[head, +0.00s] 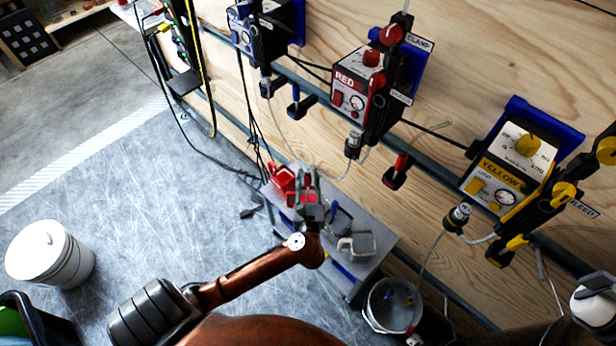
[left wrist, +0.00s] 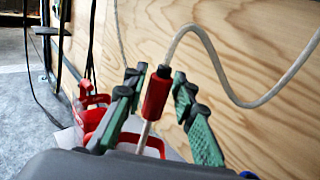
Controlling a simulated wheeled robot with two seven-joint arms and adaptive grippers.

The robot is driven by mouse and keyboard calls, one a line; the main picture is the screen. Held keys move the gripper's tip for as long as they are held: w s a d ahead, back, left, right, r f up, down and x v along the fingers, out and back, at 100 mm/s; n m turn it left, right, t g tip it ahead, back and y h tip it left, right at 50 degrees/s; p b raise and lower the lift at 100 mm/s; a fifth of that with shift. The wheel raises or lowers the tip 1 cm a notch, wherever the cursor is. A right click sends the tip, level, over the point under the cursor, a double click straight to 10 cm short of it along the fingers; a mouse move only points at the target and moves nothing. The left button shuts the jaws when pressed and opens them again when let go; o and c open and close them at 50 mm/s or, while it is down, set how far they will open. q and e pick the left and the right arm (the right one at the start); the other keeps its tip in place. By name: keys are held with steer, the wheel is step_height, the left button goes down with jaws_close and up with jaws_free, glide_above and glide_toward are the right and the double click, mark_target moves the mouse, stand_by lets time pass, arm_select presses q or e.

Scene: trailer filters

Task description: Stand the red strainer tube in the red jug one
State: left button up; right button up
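The red strainer tube (left wrist: 157,94) is upright between the fingers of my left gripper (left wrist: 160,88), which looks shut on it. A clear hose leaves its top, and a pale rod runs down below it. The red jug (head: 282,179) stands on a small grey bench beside and below my left gripper (head: 308,180). In the left wrist view the jug (left wrist: 92,100) shows behind and below the fingers. The gripper hides part of the jug, and I cannot tell whether the tube's lower end is inside it.
The grey bench (head: 378,262) also bears clear-grey jugs (head: 357,243). A bucket (head: 392,304) stands at its right. The red-labelled unit (head: 361,88) and yellow-labelled unit (head: 510,170) hang on the wooden wall, with hoses and black cables below. A white bucket (head: 50,254) stands at left.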

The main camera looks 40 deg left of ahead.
arm_select(q)
steer(key=shift+o, duration=1.1)
steer(key=shift+s+d+f, duration=0.1)
steer(key=shift+s+d, duration=0.15)
steer(key=v, duration=1.1)
steer(key=shift+s, duration=0.15)
